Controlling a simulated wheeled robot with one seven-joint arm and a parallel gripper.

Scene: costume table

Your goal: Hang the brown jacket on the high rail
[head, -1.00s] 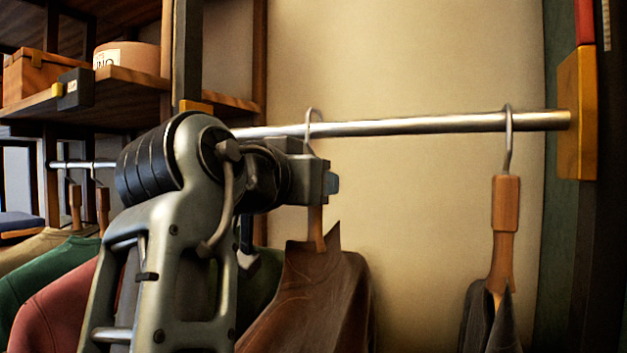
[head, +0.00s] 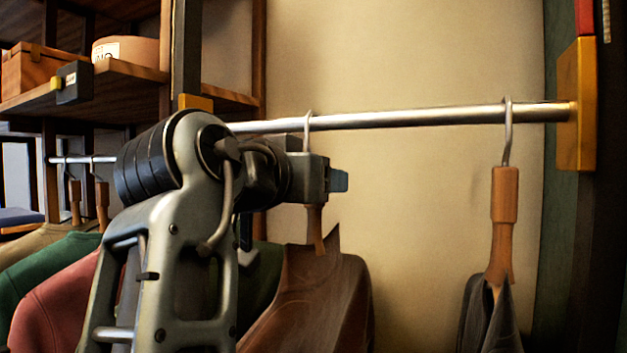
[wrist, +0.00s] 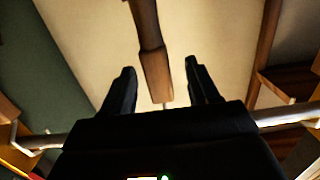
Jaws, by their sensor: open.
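The brown jacket (head: 315,300) hangs from a wooden hanger (head: 314,228) in the middle of the head view. The hanger's metal hook (head: 308,121) reaches over the high rail (head: 420,117), its top close above the bar. My gripper (head: 338,181) is at the hanger's neck, just below the rail, and hides part of the hook and neck. In the wrist view my gripper (wrist: 160,72) is open. The wooden hanger neck (wrist: 152,62) stands between its two fingers, with gaps on both sides. My arm hides the jacket's left part.
A dark garment (head: 488,315) hangs at the rail's right on a wooden hanger (head: 504,205). A yellow bracket (head: 575,105) holds the rail's right end. Red (head: 60,310) and green (head: 50,270) garments hang at left, below a shelf (head: 130,75) with boxes. The rail between the two hangers is clear.

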